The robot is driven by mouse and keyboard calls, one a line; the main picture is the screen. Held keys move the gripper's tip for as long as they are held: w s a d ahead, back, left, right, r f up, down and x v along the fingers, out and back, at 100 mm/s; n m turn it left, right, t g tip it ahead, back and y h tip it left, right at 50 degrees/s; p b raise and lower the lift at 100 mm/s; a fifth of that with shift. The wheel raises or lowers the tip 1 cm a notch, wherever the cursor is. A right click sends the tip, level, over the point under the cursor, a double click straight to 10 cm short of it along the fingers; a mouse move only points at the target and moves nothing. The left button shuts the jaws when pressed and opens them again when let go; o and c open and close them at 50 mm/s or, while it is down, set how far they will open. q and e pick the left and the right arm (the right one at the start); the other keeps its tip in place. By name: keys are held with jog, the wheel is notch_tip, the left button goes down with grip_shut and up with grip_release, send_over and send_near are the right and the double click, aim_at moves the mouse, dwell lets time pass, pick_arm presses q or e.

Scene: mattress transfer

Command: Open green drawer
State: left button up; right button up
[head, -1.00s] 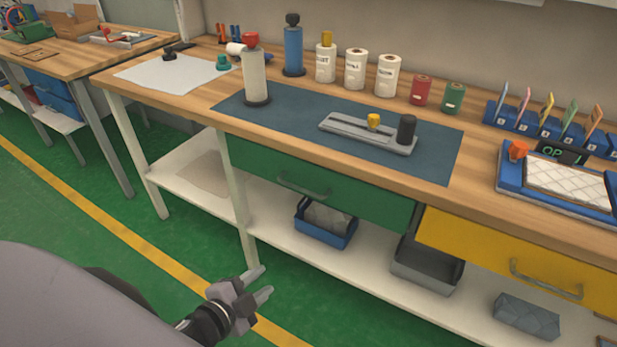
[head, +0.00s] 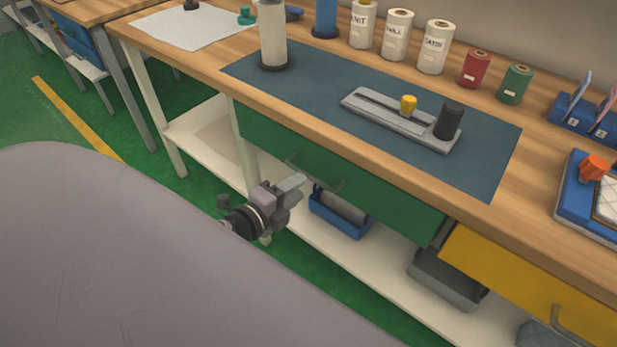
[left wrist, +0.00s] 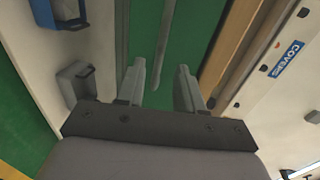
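The green drawer (head: 370,190) is closed under the wooden bench top, with a grey bar handle (head: 318,176) on its front. My left gripper (head: 292,194) is just in front of the handle's left part in the head view. In the left wrist view, the fingers (left wrist: 160,86) are spread apart and empty. The green drawer front (left wrist: 195,45) fills the middle there, and the handle (left wrist: 163,45) lies beyond the fingertips, roughly in line with the gap between them. My right gripper is not in view.
A yellow drawer (head: 510,270) is to the right of the green one. A blue bin (head: 338,212) and a grey bin (head: 447,278) stand on the white lower shelf (head: 300,235). A grey slotted fixture (head: 375,108) and spools sit on the bench top.

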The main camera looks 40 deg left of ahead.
pick_arm(q)
jog(key=shift+x, duration=2.4)
grip_shut()
